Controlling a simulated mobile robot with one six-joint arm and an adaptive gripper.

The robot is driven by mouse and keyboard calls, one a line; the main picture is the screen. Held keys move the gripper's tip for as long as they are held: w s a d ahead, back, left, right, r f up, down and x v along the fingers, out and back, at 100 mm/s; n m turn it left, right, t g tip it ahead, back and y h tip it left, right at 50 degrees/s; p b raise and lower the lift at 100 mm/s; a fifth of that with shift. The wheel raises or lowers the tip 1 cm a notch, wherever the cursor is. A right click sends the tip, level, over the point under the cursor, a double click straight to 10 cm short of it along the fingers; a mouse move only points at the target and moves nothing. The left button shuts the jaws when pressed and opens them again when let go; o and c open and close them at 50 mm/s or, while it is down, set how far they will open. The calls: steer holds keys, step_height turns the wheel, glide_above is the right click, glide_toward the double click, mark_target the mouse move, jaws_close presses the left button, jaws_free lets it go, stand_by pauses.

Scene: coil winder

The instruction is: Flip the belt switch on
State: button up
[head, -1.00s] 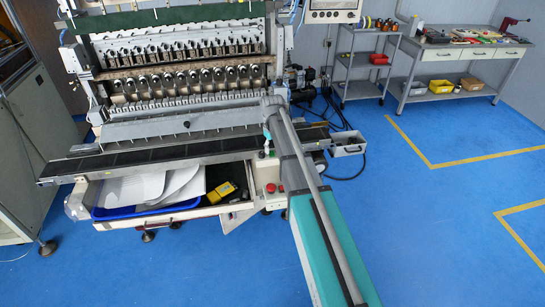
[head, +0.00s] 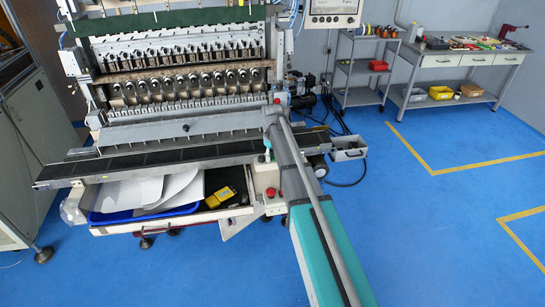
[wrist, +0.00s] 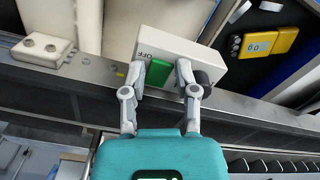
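The belt switch (wrist: 158,73) is a green rocker on a white box (wrist: 180,43) in the wrist view. The word OFF shows on the box beside it; any other label is hidden. I cannot tell which way the rocker is tipped. My gripper (wrist: 163,68) is open and empty, one finger on each side of the green rocker. The left fingertip is close to its edge; I cannot tell whether it touches. In the head view my gripper (head: 264,157) is small, just above the conveyor's right part, and the switch cannot be made out.
A black knob (wrist: 204,79) sits on the box, right of my right finger. A dark conveyor belt (head: 160,158) runs along the machine's front. Below it are an open drawer with a yellow meter (head: 219,197) and a red button (head: 270,192). Blue floor (head: 430,230) is clear at right.

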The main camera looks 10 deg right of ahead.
jaws_close()
steer(key=shift+w, duration=0.1)
steer(key=shift+w+g, duration=0.2)
steer(key=shift+g, duration=1)
steer(key=shift+s, duration=0.1)
